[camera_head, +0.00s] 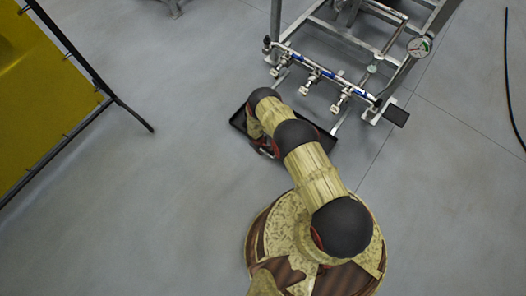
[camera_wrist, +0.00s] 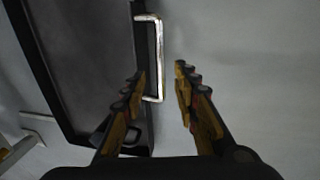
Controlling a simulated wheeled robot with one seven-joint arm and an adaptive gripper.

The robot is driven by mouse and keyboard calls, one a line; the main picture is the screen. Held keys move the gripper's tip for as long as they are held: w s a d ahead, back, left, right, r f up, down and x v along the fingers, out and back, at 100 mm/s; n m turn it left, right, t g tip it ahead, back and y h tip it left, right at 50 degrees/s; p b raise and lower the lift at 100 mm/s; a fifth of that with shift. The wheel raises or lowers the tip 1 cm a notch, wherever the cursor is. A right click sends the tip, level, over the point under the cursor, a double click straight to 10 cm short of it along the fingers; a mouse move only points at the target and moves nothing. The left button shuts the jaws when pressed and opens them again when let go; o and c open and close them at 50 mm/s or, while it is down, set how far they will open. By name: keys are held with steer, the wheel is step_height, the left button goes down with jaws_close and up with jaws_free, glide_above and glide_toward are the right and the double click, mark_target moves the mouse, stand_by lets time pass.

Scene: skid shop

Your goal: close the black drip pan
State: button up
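The black drip pan (camera_head: 238,121) lies low at the front of the metal skid and sticks out from under the row of valves. My arm covers its middle in the head view. In the wrist view the pan (camera_wrist: 68,85) fills the left side, with a pale metal pull handle (camera_wrist: 160,50) on its front wall. My gripper (camera_wrist: 162,76) is open, with one finger on each side of the handle bar in the picture. I cannot tell whether a finger touches it. In the head view the gripper is mostly hidden by my arm.
The skid frame (camera_head: 345,38) stands behind the pan, with a blue-and-white valve manifold (camera_head: 325,72) above it and a gauge (camera_head: 419,47) at right. A yellow panel (camera_head: 40,85) on a dark frame stands at left. A dark cable (camera_head: 508,80) lies at far right. Grey floor left of the pan is clear.

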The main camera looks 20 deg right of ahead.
mark_target(263, 151)
steer(key=f+b, duration=0.1)
steer(key=f, duration=0.1)
steer(key=f+b, duration=0.1)
steer(key=f, duration=0.1)
steer(key=d+f+b, duration=0.1)
steer(key=f, duration=0.1)
steer(key=shift+w+b, duration=0.35)
steer(key=shift+c, duration=0.7)
jaws_close()
